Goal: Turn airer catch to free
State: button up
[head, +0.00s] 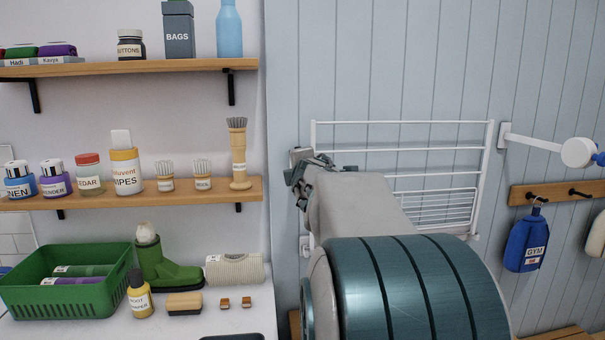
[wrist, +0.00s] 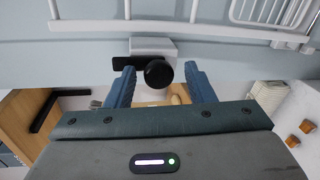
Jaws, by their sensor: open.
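The white airer (head: 400,124) is a barred rack against the panelled wall, and its bars also cross the top of the wrist view (wrist: 220,30). In the wrist view the catch shows as a round black knob (wrist: 158,74) with a dark flat bar (wrist: 124,63) by a white block (wrist: 153,46). My gripper (wrist: 159,72) is open, with one blue-grey finger on each side of the knob. Gaps seem to show beside the knob; contact cannot be told. In the head view my gripper (head: 300,180) is at the airer's left edge, and my arm hides part of the rack.
Two wooden shelves (head: 120,192) with bottles, jars and brushes are left of my gripper. Below them a white top holds a green basket (head: 68,300) and a green boot (head: 165,265).

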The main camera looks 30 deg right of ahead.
jog(key=p+v, duration=0.1)
jog(key=v, duration=1.2)
jog(key=shift+s+a+p, duration=0.15)
jog(key=shift+s+p, duration=0.1)
jog(key=shift+p, duration=0.1)
jog(key=shift+r, duration=0.1)
